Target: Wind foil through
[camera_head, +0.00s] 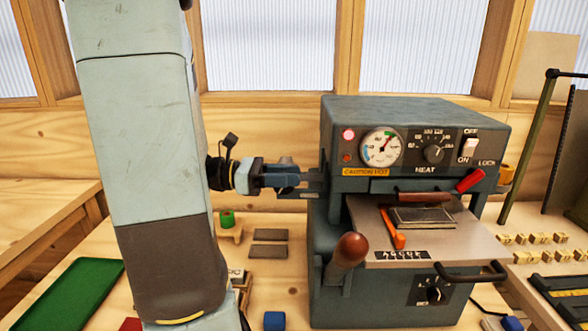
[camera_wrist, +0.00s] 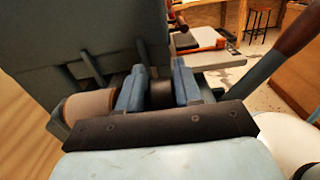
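The grey-green foil press (camera_head: 420,115) stands on the bench, with a flat table (camera_head: 450,245) at its front. A plate (camera_head: 422,217) and an orange-handled piece (camera_head: 396,232) are on that table. My gripper (camera_head: 308,182) reaches in from the left, at the press's left side. In the wrist view my two blue fingers (camera_wrist: 159,85) stand apart, with a dark rounded piece (camera_wrist: 160,95) between them. I cannot tell whether they press on it. A tan roll (camera_wrist: 90,107) sits left of the fingers, beside the press wall. No foil strip can be made out.
A wooden-knobbed lever (camera_head: 347,252) juts out at the press's left front. A red handle (camera_head: 470,181) is at its right. A green tray (camera_head: 70,295), a small wooden stand (camera_head: 229,236), grey plates (camera_head: 268,243) and a blue block (camera_head: 274,320) lie on the bench.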

